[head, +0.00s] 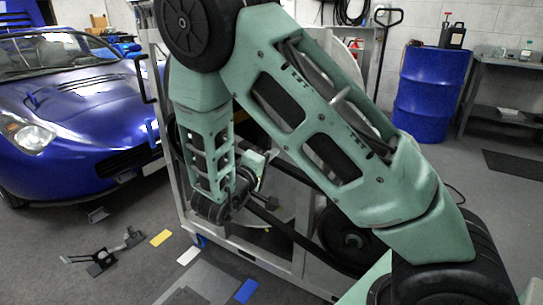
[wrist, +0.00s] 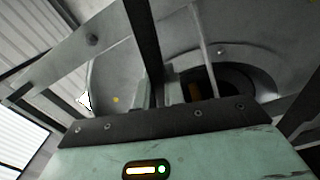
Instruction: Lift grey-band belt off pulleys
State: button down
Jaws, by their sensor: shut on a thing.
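The black belt (head: 285,232) runs along the open side of the grey machine frame, around the dark pulley (head: 348,238) at lower right. Its other end is largely hidden behind my arm. My gripper (head: 262,172) is at the left part of the frame, partly hidden by my wrist. In the wrist view my gripper (wrist: 165,90) is shut on a dark strip of the belt (wrist: 143,35), which runs up and away between the fingers. A large grey disc (wrist: 115,75) is behind it. I cannot make out the grey band.
The grey machine frame (head: 270,262) surrounds the belt closely. A blue car (head: 75,110) stands at left. A blue drum (head: 430,95) and a grey bench (head: 505,65) are at right. Brackets (head: 103,258) and yellow, white and blue pieces lie on the floor in front.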

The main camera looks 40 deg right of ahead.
jog(key=shift+s+a+p, duration=0.15)
jog(key=shift+a+p, duration=0.15)
jog(key=shift+a, duration=0.1)
jog(key=shift+s+a+p, duration=0.1)
jog(key=shift+a+p, duration=0.2)
jog(key=shift+a, duration=0.05)
jog(key=shift+s+a+p, duration=0.15)
jog(key=shift+a+p, duration=0.15)
jog(key=shift+a, duration=0.1)
dwell(0.5)
jog(key=shift+s+a+p, duration=0.25)
jog(key=shift+a+p, duration=0.15)
jog(key=shift+a, duration=0.2)
jog(key=p+v, duration=0.5)
jog(key=v, duration=0.5)
jog(key=shift+a+r, duration=0.2)
jog(key=shift+r, duration=0.1)
dwell(0.6)
